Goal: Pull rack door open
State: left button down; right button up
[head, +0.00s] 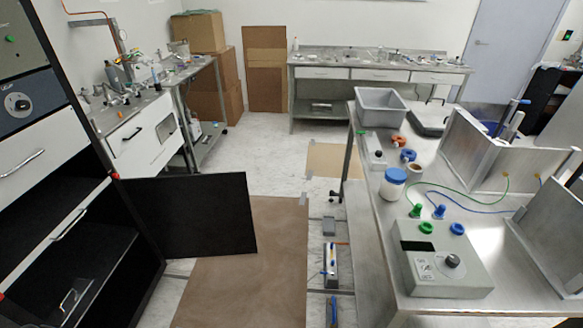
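The rack (92,90) stands at the left edge of the head view, with a black frame and white drawer fronts that carry metal handles. A flat black panel (205,215), which looks like the rack door, sticks out to the right from the rack's front post, over the floor. Its near side faces me, and I see no handle on it. The rack's lower bay (75,240) is open and dark inside. Neither of my grippers is in view.
A brown board (250,270) lies on the floor right of the panel. A metal bench (375,255) stands at the right with a grey control box (440,272), a white jar (393,183) and a grey bin (380,106). Pale floor is clear farther back.

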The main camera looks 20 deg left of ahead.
aim_at(204, 215)
jog(key=j+z, duration=0.4)
jog(key=j, duration=0.3)
jog(key=j+z, duration=0.4)
jog(key=j, duration=0.3)
jog(key=k+j+z, duration=0.15)
jog(key=j+z, duration=0.2)
jog(key=j, duration=0.3)
jog(key=k+j, duration=0.1)
jog(key=j, duration=0.35)
jog(key=k+j, duration=0.1)
jog(key=j, duration=0.35)
